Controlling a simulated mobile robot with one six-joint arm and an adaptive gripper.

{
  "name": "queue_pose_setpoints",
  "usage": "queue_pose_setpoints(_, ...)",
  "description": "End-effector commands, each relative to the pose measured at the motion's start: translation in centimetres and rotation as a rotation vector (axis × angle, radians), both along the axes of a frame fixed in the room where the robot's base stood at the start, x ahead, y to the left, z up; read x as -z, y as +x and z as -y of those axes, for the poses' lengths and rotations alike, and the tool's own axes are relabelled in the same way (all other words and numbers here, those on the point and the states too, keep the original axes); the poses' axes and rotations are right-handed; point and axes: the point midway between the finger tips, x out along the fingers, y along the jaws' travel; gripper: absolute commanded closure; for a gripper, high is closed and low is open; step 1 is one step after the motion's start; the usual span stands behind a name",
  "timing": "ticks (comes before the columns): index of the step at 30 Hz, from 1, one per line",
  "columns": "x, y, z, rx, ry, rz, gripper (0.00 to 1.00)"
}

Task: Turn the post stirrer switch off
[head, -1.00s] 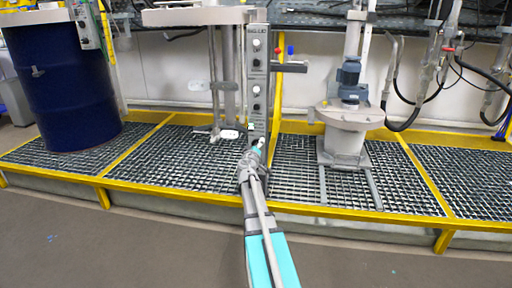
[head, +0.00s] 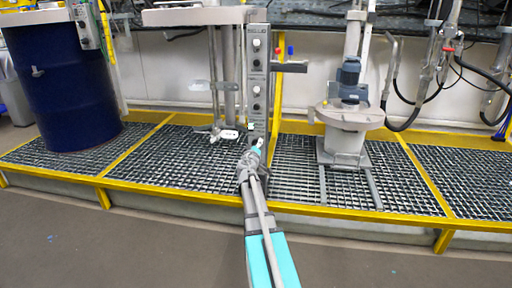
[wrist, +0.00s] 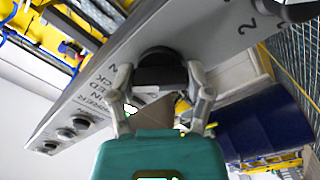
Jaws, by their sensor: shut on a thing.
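A tall grey control post (head: 257,90) stands on the grating in the head view, with several knobs down its face. My gripper (head: 256,148) is at the lower part of this post. In the wrist view, my gripper (wrist: 160,92) has one finger on each side of a black rotary switch knob (wrist: 160,62) on the grey panel (wrist: 205,38) and is shut on it. The knob's pointer position is hard to tell, as the fingers and teal gripper body cover part of the panel below it. Printed letters and a "2" show on the panel.
A blue drum (head: 70,85) stands at the left on the yellow-edged grating (head: 165,160). A motor-driven stirrer unit (head: 348,115) stands to the right of the post. Smaller round fittings (wrist: 66,133) sit further along the panel. The floor in front is clear.

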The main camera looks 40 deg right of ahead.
Motion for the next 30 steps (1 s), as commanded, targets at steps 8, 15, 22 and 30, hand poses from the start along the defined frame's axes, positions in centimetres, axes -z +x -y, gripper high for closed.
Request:
queue_pose_setpoints(8, -0.04, 0.12, 0.09, 0.0, -0.085, -0.096, 0.82)
queue_pose_setpoints(15, -0.05, 0.15, 0.12, 0.001, -0.209, -0.242, 0.82)
queue_pose_setpoints(22, -0.07, 0.17, 0.14, 0.001, -0.35, -0.407, 0.82)
queue_pose_setpoints(30, -0.09, 0.2, 0.16, 0.0, -0.517, -0.602, 0.82)
